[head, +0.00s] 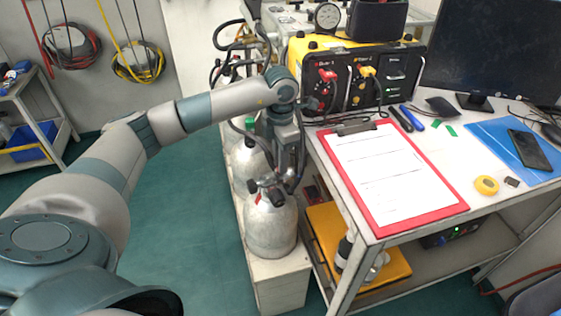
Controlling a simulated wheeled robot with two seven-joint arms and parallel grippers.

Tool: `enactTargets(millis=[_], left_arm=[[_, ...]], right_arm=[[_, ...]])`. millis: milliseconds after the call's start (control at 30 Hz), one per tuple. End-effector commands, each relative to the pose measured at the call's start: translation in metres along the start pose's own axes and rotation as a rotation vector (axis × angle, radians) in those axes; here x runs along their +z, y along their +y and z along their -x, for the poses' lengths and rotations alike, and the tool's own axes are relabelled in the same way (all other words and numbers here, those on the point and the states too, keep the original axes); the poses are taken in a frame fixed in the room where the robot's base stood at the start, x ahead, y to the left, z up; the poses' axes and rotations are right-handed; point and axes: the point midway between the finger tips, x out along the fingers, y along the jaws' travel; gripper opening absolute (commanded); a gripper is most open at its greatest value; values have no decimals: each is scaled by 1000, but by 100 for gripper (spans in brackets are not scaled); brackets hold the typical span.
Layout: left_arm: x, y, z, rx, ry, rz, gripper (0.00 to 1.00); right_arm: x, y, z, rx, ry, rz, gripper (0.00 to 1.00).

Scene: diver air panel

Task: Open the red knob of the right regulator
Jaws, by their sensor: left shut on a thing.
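My left gripper (281,181) points down at the top of the front silver cylinder (270,228). It is shut on a part of the dark regulator (264,187) on that cylinder's neck. The part looks to be its red knob, but the fingers and the small size hide most of it. My right gripper is not in view.
The workbench right of the cylinders holds a red clipboard (452,207), a yellow-and-black air panel (338,85) with hoses, a monitor (490,50) and a phone (529,150). Its near edge is close to my gripper. The green floor (185,215) at left is clear.

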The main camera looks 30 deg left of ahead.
Motion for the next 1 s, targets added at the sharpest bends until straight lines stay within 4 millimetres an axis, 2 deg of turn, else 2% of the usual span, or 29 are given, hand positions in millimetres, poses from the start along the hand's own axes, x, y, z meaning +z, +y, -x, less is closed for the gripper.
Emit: enactTargets(millis=[300, 767, 800, 833, 867, 1000], left_arm=[[0, 0, 0, -1, 0, 128, 0], [0, 0, 0, -1, 0, 144, 0], [0, 0, 0, -1, 0, 144, 23], [0, 0, 0, -1, 0, 144, 30], [0, 0, 0, -1, 0, 144, 35], [0, 0, 0, 0, 0, 144, 35]], right_arm=[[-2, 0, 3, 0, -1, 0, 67], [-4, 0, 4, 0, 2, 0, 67], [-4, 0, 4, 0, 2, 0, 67], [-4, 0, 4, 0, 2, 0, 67], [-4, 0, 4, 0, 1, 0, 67], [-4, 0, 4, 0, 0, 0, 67]])
